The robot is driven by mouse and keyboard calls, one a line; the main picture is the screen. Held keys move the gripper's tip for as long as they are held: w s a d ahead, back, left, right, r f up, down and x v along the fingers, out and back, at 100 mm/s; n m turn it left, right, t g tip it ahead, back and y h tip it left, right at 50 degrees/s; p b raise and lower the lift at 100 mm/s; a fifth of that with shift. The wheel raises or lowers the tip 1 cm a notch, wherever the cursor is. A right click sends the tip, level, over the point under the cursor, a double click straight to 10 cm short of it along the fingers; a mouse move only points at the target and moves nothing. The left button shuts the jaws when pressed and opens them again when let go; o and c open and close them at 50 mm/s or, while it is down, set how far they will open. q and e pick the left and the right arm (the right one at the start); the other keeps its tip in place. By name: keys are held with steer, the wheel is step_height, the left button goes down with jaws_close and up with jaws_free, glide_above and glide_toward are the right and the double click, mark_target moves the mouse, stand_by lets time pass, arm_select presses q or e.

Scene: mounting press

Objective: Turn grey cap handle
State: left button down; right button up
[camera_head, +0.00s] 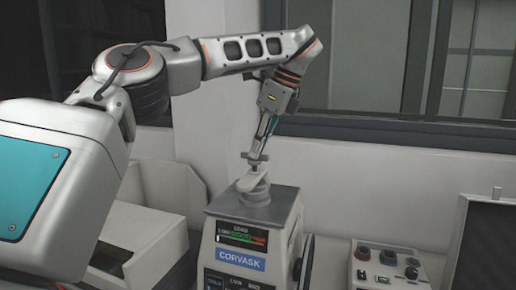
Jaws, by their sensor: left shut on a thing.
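The mounting press (246,236) stands at the lower middle, with a small display and a blue CORVASK label on its front. Its grey cap handle (251,181) sits on top of a round grey cap (258,192). My left gripper (256,157) comes down from above, slightly tilted, and is shut on the handle. The fingers hide part of the handle, and the exact contact is too small to make out. My right gripper is out of the picture.
A control box (380,268) with several knobs stands right of the press. A dark-panelled case (488,243) is at the right edge. A pale open-topped box (145,236) stands on the left. A wall and window frame (395,130) lie behind.

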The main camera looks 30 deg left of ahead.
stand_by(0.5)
arm_select(q)
steer(key=c, duration=2.2)
jaws_free()
steer(key=shift+o, duration=0.2)
steer(key=v, duration=0.7)
steer(key=shift+r, duration=0.25)
steer(key=shift+d, duration=0.1)
